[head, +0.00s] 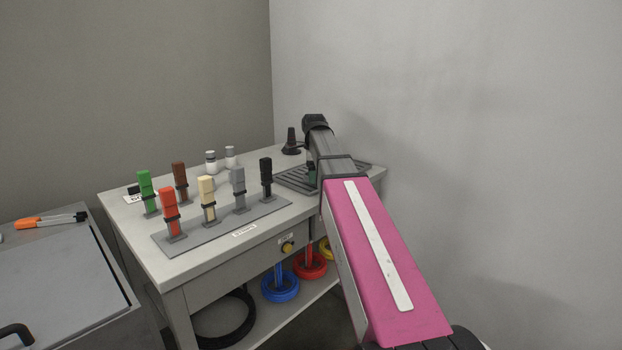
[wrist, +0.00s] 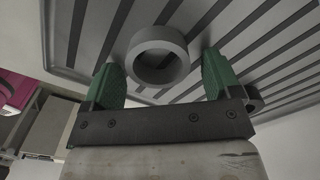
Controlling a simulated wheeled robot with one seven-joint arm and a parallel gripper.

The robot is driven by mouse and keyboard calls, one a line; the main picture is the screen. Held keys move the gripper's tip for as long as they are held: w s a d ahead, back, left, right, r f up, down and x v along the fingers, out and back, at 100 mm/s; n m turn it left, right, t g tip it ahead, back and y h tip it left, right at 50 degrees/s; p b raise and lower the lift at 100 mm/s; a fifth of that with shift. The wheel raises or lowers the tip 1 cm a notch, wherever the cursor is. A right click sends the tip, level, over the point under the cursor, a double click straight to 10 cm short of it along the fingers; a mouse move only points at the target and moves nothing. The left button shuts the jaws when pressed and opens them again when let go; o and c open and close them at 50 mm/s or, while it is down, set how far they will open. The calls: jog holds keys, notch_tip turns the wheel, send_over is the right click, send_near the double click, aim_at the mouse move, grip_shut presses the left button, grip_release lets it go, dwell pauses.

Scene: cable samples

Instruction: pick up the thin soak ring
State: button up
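How far the fingertips are above the tray is hard to tell. In the head view my gripper (head: 311,171) is over the ribbed tray (head: 292,179), mostly hidden by my pink arm. The ring is hidden there.
A grey board (head: 190,240) with several coloured upright samples stands left of the tray. White bottles (head: 211,162) and a black stand (head: 291,142) are behind. The wall is close on the right. Blue and red coils (head: 280,287) are on the shelf below.

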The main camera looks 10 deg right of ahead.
jog(key=c, duration=0.7)
jog(key=shift+r, duration=0.1)
jog(key=shift+c, duration=0.2)
